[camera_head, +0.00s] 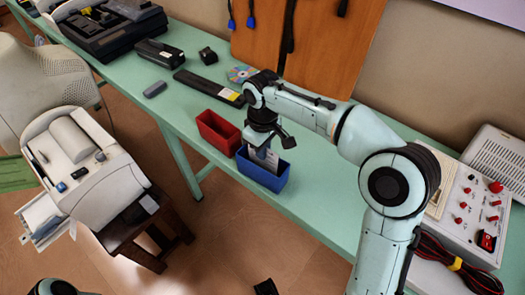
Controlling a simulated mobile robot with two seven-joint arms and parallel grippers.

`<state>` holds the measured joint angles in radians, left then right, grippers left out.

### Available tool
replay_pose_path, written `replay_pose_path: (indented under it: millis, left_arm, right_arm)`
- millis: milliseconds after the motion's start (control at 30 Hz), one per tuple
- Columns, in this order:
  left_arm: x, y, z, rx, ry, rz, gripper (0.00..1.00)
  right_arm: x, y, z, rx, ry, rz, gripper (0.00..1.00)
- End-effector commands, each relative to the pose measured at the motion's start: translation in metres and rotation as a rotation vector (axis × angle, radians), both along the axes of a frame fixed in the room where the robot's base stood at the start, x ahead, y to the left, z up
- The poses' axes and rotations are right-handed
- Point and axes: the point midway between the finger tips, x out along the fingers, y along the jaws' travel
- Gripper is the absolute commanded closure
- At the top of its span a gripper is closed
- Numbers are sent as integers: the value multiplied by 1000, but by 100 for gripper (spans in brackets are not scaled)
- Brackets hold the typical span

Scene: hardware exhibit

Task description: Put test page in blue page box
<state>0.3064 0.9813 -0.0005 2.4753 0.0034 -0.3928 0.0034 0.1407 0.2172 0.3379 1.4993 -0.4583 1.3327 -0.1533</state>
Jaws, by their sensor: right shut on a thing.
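My right gripper (267,143) is over the blue page box (262,180) on the green bench. It is shut on the test page (262,157), a pale sheet that shows only in part below the fingers. The page's lower part is inside the box opening, hidden by the front wall. I cannot tell whether it touches the bottom. At the bottom edge a small dark piece (265,287) shows, possibly the tip of my left gripper; its jaws cannot be made out.
A red box (217,132) stands just left of the blue one. A printer (85,165) sits on a dark stool at left. A black bar (208,87), a disc (240,74) and a control panel (470,205) are on the bench. Bench space right of the blue box is clear.

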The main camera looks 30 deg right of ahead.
Motion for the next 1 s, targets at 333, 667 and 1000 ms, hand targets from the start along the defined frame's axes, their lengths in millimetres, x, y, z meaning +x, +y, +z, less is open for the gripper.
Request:
replay_pose_path:
  millis: [333,667,1000]
  left_arm:
    - [1,0,-1,0,-3,0,57]
    - [1,0,-1,0,-4,0,57]
    - [0,0,3,0,1,0,57]
  right_arm:
    - [0,0,-5,0,-2,0,100]
    - [0,0,-7,0,-2,0,69]
    - [1,0,12,0,-5,0,69]
